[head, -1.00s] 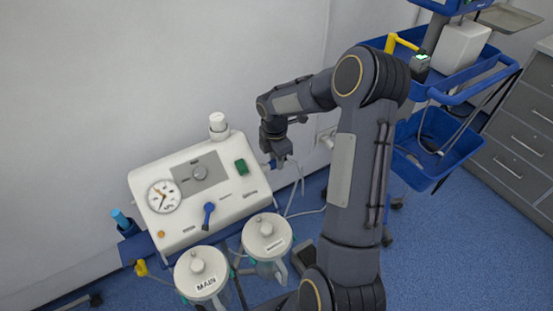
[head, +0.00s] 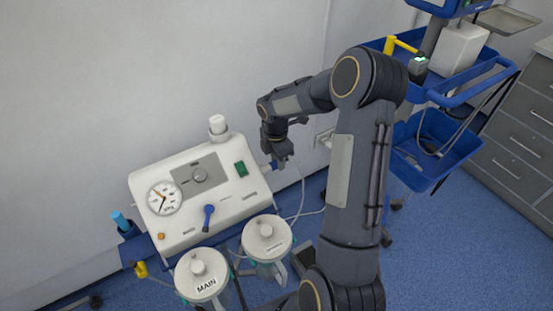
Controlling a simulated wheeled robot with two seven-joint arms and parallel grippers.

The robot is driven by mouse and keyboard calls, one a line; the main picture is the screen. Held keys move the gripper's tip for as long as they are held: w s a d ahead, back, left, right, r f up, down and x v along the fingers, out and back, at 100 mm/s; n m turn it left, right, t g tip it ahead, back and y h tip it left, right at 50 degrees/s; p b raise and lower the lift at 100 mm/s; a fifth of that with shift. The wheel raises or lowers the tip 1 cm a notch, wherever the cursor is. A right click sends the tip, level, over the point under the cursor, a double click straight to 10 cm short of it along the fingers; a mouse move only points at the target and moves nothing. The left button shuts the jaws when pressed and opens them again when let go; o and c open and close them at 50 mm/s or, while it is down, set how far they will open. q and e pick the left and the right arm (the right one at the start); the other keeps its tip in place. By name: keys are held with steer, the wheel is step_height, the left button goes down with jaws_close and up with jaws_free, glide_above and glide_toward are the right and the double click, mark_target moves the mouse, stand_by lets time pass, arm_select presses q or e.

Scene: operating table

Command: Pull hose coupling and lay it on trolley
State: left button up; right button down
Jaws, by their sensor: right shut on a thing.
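The jaws are shut on the coupling, though the fingers and most of the coupling are small and partly hidden. A thin pale hose (head: 302,190) hangs below the gripper and runs down to the floor. The blue trolley (head: 463,95) stands at the upper right, with an upper tray and a lower blue bin (head: 440,150). My left gripper is out of the picture.
Two lidded canisters, one marked MAIN (head: 203,278) and another (head: 267,238), stand before the unit. A yellow handle (head: 396,43) and a small dark device (head: 418,67) are on the trolley's upper tray. Grey drawers (head: 520,140) stand at the right. My right arm crosses the middle.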

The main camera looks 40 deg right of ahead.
steer(key=shift+s+d, duration=0.1)
steer(key=shift+d, duration=0.35)
steer(key=shift+d+p, duration=0.3)
steer(key=shift+d, duration=0.15)
stand_by(0.5)
steer(key=shift+d, duration=0.35)
steer(key=shift+s+d+p, duration=0.1)
steer(key=shift+d+p, duration=0.05)
steer(key=shift+p, duration=0.15)
steer(key=shift+d, duration=0.4)
steer(key=shift+s+d+p, duration=0.1)
steer(key=shift+d+p, duration=0.2)
steer(key=shift+d, duration=0.2)
steer(key=shift+r, duration=0.15)
